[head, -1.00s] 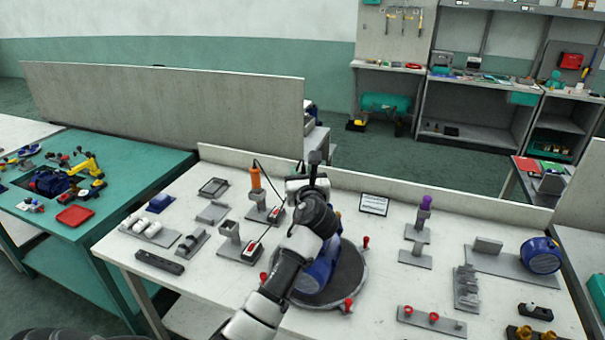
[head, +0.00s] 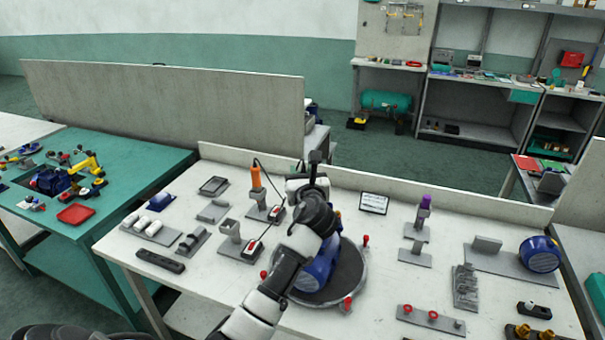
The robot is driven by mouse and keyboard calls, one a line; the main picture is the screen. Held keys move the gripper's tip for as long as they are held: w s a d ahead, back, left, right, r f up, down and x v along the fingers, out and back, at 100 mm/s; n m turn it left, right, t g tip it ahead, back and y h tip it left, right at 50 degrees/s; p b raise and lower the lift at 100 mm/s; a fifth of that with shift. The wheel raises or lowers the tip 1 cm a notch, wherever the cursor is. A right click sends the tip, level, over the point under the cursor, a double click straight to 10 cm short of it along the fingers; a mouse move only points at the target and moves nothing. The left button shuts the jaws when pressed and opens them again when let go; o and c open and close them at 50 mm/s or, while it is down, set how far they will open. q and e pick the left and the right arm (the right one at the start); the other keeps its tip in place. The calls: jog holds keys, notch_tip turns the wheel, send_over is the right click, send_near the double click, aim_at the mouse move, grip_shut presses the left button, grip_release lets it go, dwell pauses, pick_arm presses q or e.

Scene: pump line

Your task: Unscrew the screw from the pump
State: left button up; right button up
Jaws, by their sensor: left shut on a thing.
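The blue pump (head: 317,275) sits on a dark round turntable (head: 345,285) with red knobs around its rim, at the front middle of the white bench. My left arm reaches over it from below and hides much of it. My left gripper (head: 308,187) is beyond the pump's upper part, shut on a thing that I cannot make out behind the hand. I cannot see the screw on the pump. An orange-handled driver (head: 256,178) stands in a holder to the left of the gripper. My right gripper is not in view.
An empty-looking grey holder (head: 231,232) with a cable stands left of the turntable. A purple-topped tool (head: 426,203) stands in a holder to the right. A plate with red rings (head: 431,318) lies at front right.

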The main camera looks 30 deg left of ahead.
pick_arm(q)
jog(key=shift+p, duration=0.55)
dwell(1.6)
jog(key=shift+f+p, duration=0.1)
jog(key=shift+p, duration=0.75)
dwell(1.4)
dwell(0.7)
jog(key=shift+w+r+p, duration=0.15)
jog(key=shift+r+p, duration=2.05)
jog(key=shift+p, duration=0.35)
jog(key=shift+r+p, duration=0.75)
jog(key=shift+r, duration=0.2)
jog(key=shift+f, duration=0.1)
